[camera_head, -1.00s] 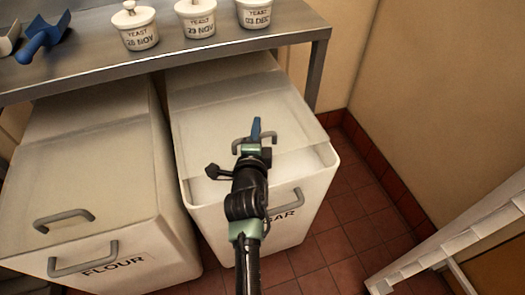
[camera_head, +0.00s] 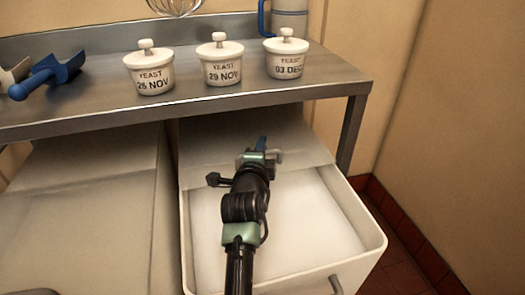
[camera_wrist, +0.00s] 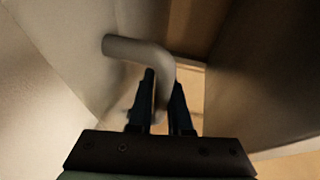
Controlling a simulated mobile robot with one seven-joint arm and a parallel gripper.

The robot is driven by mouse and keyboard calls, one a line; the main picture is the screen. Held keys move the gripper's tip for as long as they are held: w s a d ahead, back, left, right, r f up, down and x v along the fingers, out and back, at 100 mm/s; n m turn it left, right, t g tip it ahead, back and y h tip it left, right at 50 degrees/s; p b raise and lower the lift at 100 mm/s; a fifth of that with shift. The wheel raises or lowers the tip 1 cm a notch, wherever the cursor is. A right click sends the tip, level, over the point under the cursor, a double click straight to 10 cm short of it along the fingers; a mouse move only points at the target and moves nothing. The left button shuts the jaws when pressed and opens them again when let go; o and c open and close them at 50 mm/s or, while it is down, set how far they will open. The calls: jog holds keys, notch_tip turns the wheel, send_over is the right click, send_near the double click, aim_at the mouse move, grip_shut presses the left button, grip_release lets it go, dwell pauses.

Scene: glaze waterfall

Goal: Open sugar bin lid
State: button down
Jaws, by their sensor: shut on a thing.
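The sugar bin (camera_head: 365,250) stands under the steel table, its front part open with pale contents inside. Its lid (camera_head: 300,150) is slid or folded back toward the table, so only part of it shows. My gripper (camera_head: 262,155) is over the back of the opening, at the lid's front edge. In the wrist view my gripper (camera_wrist: 160,105) is shut on the lid's grey bent handle (camera_wrist: 145,50), which passes between the two dark fingers. The arm hides part of the opening and lid.
The flour bin (camera_head: 80,215) stands close on the left, lid closed. The steel table (camera_head: 210,108) overhangs both bins and carries three yeast pots (camera_head: 221,65) and a blue scoop (camera_head: 50,75). A wall is at the right, with open tiled floor (camera_head: 410,255) below.

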jog(key=c, duration=1.1)
grip_release()
jog(key=shift+s, duration=0.15)
jog(key=p+v, duration=0.3)
jog(key=v, duration=0.9)
jog(key=shift+s+r, duration=0.1)
jog(key=shift+s, duration=0.3)
